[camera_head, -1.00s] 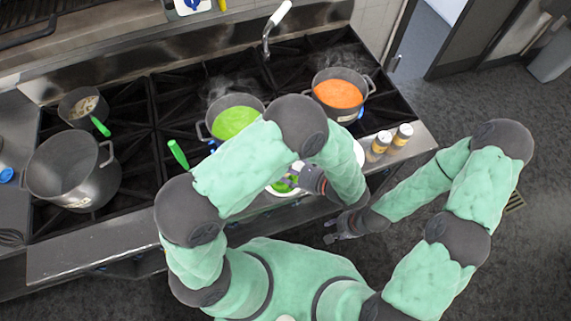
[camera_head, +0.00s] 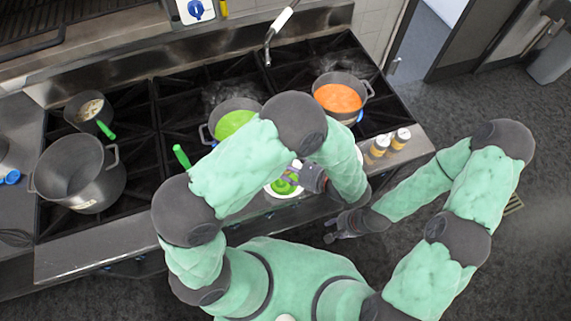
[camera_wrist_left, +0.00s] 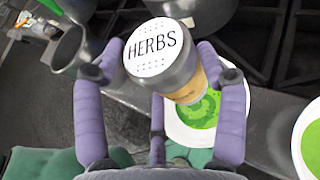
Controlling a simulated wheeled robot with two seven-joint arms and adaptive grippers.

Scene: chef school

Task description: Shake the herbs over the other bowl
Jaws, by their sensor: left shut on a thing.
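My left gripper (camera_wrist_left: 160,55) is shut on a herbs shaker (camera_wrist_left: 155,48), a silver-topped jar with an orange-brown label and "HERBS" on its perforated lid. The lid faces the wrist camera. In the left wrist view a white bowl of green soup (camera_wrist_left: 196,112) lies below and behind the shaker, partly covered by it. A second bowl of green soup (camera_wrist_left: 310,140) is cut off at the right edge. In the head view one green soup bowl (camera_head: 282,188) shows by the left gripper (camera_head: 296,168); my arm mostly hides the other. My right gripper (camera_head: 334,231) looks open and empty, off the counter's front edge.
Pots of green soup (camera_head: 234,122) and orange soup (camera_head: 338,98) steam on the stove. A large empty pot (camera_head: 75,175) and a small pot (camera_head: 88,108) stand at left. Two shakers (camera_head: 379,147) (camera_head: 401,138) stand on the counter's right end.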

